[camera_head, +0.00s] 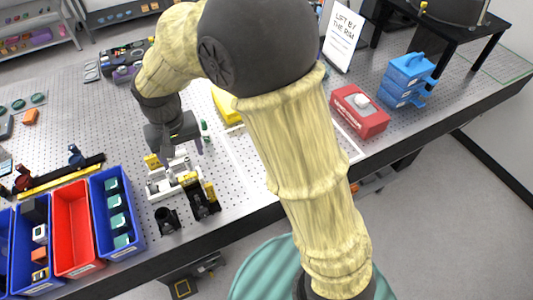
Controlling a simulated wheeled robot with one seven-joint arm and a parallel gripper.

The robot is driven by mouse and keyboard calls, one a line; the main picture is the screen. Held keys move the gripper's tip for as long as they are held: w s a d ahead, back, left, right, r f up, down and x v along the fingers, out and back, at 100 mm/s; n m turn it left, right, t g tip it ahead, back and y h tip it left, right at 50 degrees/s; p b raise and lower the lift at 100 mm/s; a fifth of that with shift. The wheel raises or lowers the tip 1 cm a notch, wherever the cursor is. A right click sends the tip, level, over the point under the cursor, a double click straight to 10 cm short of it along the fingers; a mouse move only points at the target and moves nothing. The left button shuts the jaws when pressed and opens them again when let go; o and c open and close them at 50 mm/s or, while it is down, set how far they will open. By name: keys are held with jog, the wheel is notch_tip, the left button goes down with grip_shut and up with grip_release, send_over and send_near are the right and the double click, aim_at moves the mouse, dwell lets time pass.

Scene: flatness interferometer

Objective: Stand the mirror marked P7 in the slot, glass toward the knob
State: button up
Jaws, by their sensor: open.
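My gripper (182,151) points down over the optical table, open, just above and behind a small white fixture (160,190) with yellow parts. I cannot make out a slot in the fixture. Next to it stands a black mount with yellow parts (207,198), and a short black cylinder (167,220) stands in front. I cannot tell which part is the knob. Several teal-faced square pieces (117,222) lie in the right-hand blue bin. No P7 mark is readable, so I cannot tell which piece is that mirror. My arm hides the middle of the table.
A red bin (57,212) stands beside the blue bins at the front left. A red box (357,125), blue stacked cases (405,82) and a "LIFT BY THE RIM" sign (343,38) stand on the right. A yellow object (226,106) is partly behind my arm.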

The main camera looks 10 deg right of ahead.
jog(key=s+d+m+t, duration=0.1)
jog(key=s+d, duration=0.2)
jog(key=d, duration=0.9)
jog(key=s+d+f+m+t, duration=0.1)
jog(key=s+d, duration=0.3)
jog(key=d, duration=0.8)
jog(key=shift+d+f+m+t, duration=0.3)
jog(key=shift+d, duration=0.05)
jog(key=shift+s, duration=0.1)
jog(key=shift+b+x, duration=0.9)
jog(key=shift+s, duration=0.2)
